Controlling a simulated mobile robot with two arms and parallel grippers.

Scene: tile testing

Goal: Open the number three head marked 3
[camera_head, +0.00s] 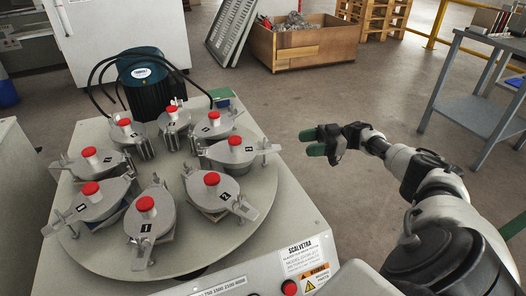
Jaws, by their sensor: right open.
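The head marked 3 (228,155) is a grey round lid with a red knob (235,142) on the right side of the turntable. Its lid lies flat and closed, with a metal clamp lever at its right edge. My right gripper (312,141) has green fingertips and is open and empty. It is in the air to the right of the head marked 3, apart from it, with its fingers pointing left. My left gripper is not in view.
Several similar red-knobbed heads ring the turntable (170,253), including the heads marked 1 (148,229) and 2 (210,195). A dark motor (146,88) with black cables stands behind. A wooden crate (305,43) and a grey shelf table (470,112) stand farther off.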

